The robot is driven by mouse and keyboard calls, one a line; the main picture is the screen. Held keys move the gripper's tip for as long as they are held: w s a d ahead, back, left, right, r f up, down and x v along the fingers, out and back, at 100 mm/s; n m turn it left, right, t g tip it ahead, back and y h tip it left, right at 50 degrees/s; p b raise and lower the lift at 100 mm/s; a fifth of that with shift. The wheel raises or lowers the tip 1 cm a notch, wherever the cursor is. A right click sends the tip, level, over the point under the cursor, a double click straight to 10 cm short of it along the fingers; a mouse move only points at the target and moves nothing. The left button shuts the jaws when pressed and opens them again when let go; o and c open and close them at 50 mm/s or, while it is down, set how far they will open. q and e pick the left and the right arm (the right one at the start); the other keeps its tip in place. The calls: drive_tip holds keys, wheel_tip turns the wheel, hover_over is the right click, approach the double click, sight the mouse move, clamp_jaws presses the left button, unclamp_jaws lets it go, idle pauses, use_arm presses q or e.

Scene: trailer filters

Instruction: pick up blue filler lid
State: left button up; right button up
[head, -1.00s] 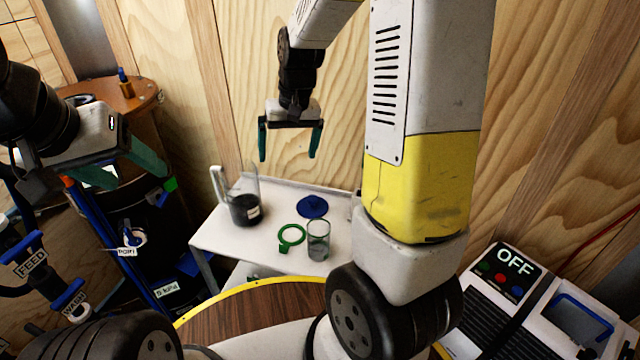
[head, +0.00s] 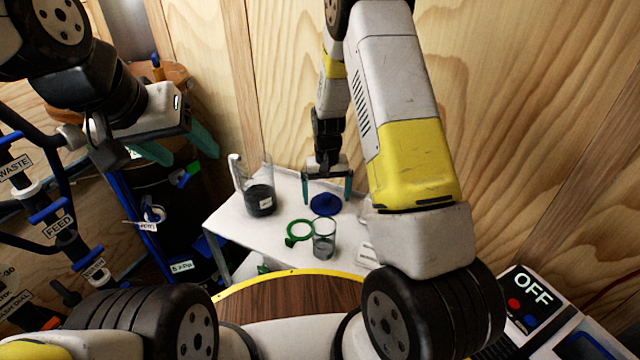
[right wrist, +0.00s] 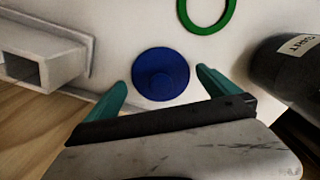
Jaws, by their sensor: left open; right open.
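The blue filler lid (head: 325,205) lies flat on the white table (head: 228,222). It is a round disc with a small raised knob, and it also shows in the right wrist view (right wrist: 160,74). My right gripper (head: 327,200) is open above the lid. In the right wrist view its teal fingers (right wrist: 162,88) stand on either side of the lid's near part, and the lid is not gripped. My left gripper (head: 182,150) is open and empty, up at the left, away from the table.
A dark-filled pitcher (head: 260,200) stands left of the lid. A green ring (head: 299,233) and a clear glass (head: 324,240) stand in front of it. The wooden wall (head: 290,100) is close behind the table. A box marked OFF (head: 530,290) stands at the right.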

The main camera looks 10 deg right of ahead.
drive_tip(key=shift+f, duration=0.9)
drive_tip(key=shift+c, duration=0.4)
drive_tip(key=shift+r, duration=0.15)
drive_tip(key=c, duration=1.3)
